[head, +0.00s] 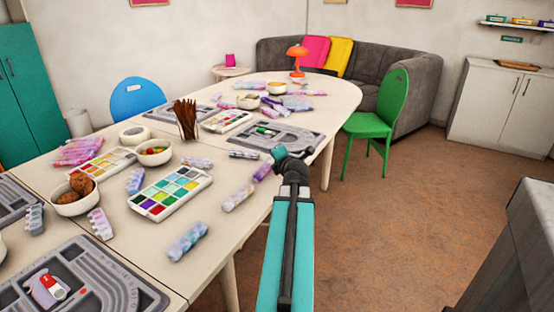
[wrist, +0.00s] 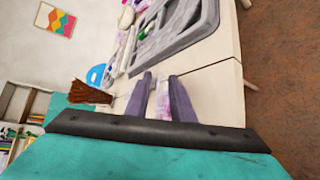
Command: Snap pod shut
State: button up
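I cannot tell for sure which thing is the pod. A small white and red piece (head: 49,288) lies on the near grey bead board (head: 120,272), at the lower left of the head view; whether it is open is too small to tell. Small green and white pieces (head: 263,131) lie on the far grey bead board (head: 297,139), which also shows in the wrist view (wrist: 185,42). My gripper (head: 279,152) is over the table's right edge, near the far board. In the wrist view its two fingers (wrist: 160,92) stand apart, with a pale pastel tube visible between them, seemingly on the table beyond.
Paint trays (head: 150,208), bowls (head: 72,208), a brush pot (head: 187,132) and several pastel tubes (head: 187,241) crowd the table. A green chair (head: 388,105) stands at its right far side. The brown floor (head: 410,210) to the right is clear.

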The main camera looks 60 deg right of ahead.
jog(key=shift+v, duration=1.4)
jog(key=shift+f+b, duration=0.1)
jog(key=shift+b, duration=0.7)
jog(key=shift+b, duration=0.3)
jog(key=b, duration=0.3)
jog(key=shift+s+a+b, duration=0.2)
jog(key=shift+a+b, duration=0.05)
jog(key=shift+b, duration=0.05)
jog(key=b+v, duration=0.2)
jog(key=b, duration=0.5)
jog(key=b+v, duration=0.1)
jog(key=v, duration=0.2)
jog(key=b+v, duration=0.2)
jog(key=b, duration=0.2)
jog(key=shift+s+a, duration=0.2)
jog(key=shift+a, duration=0.05)
jog(key=shift+r+b+v, duration=0.25)
jog(key=shift+b+v, duration=0.85)
jog(key=shift+v, duration=0.3)
